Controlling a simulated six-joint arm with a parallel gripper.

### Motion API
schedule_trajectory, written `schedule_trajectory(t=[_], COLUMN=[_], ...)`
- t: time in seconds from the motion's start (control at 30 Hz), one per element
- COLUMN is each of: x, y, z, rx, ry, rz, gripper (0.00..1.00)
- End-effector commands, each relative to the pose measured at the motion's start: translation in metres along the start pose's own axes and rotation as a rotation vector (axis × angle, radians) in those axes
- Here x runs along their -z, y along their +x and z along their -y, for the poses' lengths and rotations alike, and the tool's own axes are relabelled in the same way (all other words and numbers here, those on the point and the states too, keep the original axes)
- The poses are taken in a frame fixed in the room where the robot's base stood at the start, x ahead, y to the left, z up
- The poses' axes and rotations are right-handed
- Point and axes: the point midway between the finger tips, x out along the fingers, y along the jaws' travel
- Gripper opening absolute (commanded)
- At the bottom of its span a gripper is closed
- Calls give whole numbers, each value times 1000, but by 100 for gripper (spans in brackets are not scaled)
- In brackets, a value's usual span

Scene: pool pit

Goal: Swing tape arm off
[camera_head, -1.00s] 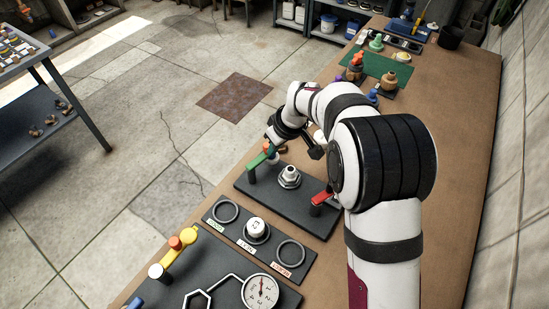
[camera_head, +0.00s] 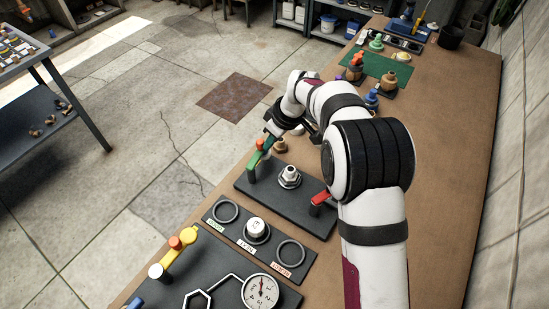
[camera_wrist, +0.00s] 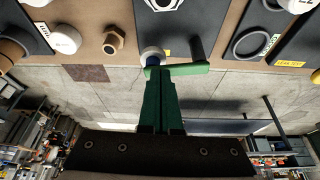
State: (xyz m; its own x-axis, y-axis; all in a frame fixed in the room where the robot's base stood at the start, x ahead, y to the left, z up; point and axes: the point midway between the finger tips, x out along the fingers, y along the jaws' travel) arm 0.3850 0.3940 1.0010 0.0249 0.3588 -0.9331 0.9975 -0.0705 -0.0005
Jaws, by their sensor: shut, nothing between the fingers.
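A dark base plate (camera_head: 284,205) on the bench carries a hex metal fitting (camera_head: 289,177), a green lever arm (camera_head: 255,159) on a post at its left end, and a red lever arm (camera_head: 322,196) on a post at its right end. No label shows which is the tape arm. My gripper (camera_head: 268,141) is at the far end of the green arm, its green fingers shut and empty. In the wrist view the fingertips (camera_wrist: 153,68) are beside the left end of the green arm (camera_wrist: 190,70), by a pale round end. I cannot tell whether they touch.
A tray with rings and a white cap (camera_head: 257,228) lies in front of the plate. A gauge (camera_head: 261,291) and yellow lever (camera_head: 183,245) are nearer. A brass-coloured hex piece (camera_head: 280,145) stands just behind. The green mat (camera_head: 382,65) lies farther back. The floor is left of the bench.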

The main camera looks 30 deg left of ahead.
Motion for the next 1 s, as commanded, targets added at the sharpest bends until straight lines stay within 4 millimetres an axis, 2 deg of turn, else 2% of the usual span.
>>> schedule_trajectory(t=[0.27,0.37,0.47,0.5,0.8,1.0], x=[-1,-11,-31,-40,-36,-37], y=[-1,-6,-14,-18,-89,-113], z=[0,-2,-3,-4,-6,-6], rx=[-1,-2,-1,-2,-3,-2], ry=[0,2,4,4,0,0], rz=[0,-1,0,0,-2,-1], gripper=[0,0,0,0,0,0])
